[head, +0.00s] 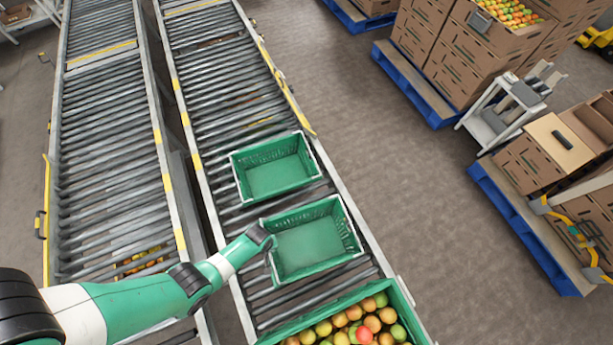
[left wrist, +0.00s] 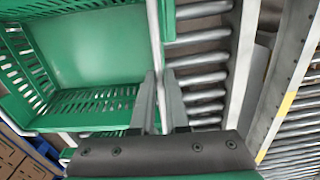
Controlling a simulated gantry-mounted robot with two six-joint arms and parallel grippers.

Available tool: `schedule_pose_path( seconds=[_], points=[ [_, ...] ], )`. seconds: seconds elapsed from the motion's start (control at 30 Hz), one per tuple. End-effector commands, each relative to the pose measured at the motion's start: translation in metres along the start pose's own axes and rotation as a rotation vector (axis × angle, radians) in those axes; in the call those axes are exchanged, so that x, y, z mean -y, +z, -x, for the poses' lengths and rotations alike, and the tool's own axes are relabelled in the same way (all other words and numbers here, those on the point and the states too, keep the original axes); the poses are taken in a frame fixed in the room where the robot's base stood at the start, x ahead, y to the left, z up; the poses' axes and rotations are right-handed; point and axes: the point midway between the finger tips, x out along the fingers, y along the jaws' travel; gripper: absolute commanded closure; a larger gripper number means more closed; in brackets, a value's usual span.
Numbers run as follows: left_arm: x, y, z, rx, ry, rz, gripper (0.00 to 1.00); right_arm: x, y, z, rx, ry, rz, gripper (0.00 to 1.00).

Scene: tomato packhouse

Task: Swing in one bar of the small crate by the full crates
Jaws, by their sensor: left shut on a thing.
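Two empty small green crates sit on the roller conveyor in the head view. The nearer one (head: 308,245) lies beside a crate full of tomatoes (head: 402,300); the farther one (head: 275,175) lies behind it. My left gripper (head: 268,248) is at the left edge of the nearer crate. In the left wrist view, the fingers of my left gripper (left wrist: 160,85) are shut on a thin pale metal bar (left wrist: 155,35), which runs along the side of the green crate (left wrist: 90,55). The gripper partly hides the bar's lower end. My right gripper is not in view.
A second roller conveyor (head: 110,150) runs parallel on the left, with a narrow gap between. Bare floor (head: 400,170) lies to the right. Beyond it stand blue pallets (head: 525,235) with cardboard boxes (head: 450,75) and a white cart (head: 490,120).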

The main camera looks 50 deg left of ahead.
Motion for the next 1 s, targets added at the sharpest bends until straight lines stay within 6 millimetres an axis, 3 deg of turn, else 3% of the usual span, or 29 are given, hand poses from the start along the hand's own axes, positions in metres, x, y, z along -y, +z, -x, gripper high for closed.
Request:
schedule_pose_path(
  seconds=[0.97, 1.0],
  points=[
    [-0.015, 0.0, 0.006, 0.0, 0.001, 0.0, 1.0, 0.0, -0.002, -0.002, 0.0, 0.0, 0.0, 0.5],
    [-0.015, 0.0, 0.006, 0.0, 0.001, 0.0, 0.82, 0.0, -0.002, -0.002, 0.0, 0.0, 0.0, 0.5]
  ],
)
